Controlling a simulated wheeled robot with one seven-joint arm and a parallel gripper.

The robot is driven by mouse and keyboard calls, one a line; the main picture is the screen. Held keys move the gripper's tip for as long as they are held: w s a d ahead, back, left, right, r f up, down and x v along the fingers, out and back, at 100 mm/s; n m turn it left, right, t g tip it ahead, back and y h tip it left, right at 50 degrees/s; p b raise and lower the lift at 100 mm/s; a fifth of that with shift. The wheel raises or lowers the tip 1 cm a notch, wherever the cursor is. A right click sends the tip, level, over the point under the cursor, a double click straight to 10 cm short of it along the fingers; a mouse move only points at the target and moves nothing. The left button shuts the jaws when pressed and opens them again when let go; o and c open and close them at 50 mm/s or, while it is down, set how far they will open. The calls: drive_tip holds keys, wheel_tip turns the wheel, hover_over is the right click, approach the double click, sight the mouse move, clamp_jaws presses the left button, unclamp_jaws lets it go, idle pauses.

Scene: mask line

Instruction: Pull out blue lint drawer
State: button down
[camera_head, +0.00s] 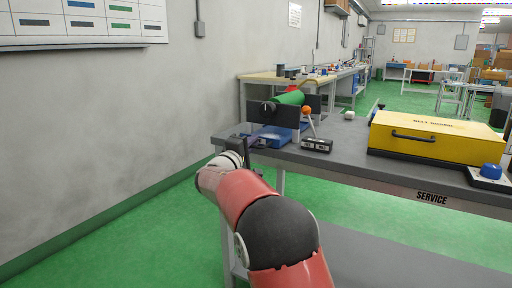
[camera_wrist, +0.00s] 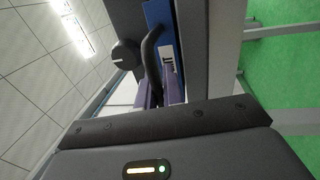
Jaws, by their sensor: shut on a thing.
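The blue lint drawer (camera_head: 274,136) sits low in the dark machine with the green roller, at the left end of the grey bench. In the wrist view its blue front (camera_wrist: 156,24) shows beside a curved black handle (camera_wrist: 150,58). My gripper (camera_head: 248,144) is at the drawer's near left side in the head view. In the wrist view its two purplish fingers (camera_wrist: 160,92) are shut at the lower end of the black handle. The exact contact is partly hidden between the fingers.
The green roller (camera_head: 290,98) sits above the drawer. A small black box (camera_head: 316,145), a yellow cover (camera_head: 430,138) and a blue button (camera_head: 491,171) are on the bench (camera_head: 350,164). The wall is at the left, with open green floor (camera_head: 130,235) between.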

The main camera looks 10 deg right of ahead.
drive_tip(key=r+b+v, duration=0.2)
drive_tip(key=b+v, duration=0.5)
drive_tip(key=v, duration=0.6)
drive_tip(key=shift+s+a, duration=0.2)
drive_tip(key=shift+a, duration=0.05)
drive_tip(key=shift+r, duration=0.1)
drive_tip(key=c, duration=1.8)
unclamp_jaws()
drive_tip(key=v, duration=0.7)
drive_tip(key=shift+s+a, duration=0.2)
drive_tip(key=shift+s, duration=0.1)
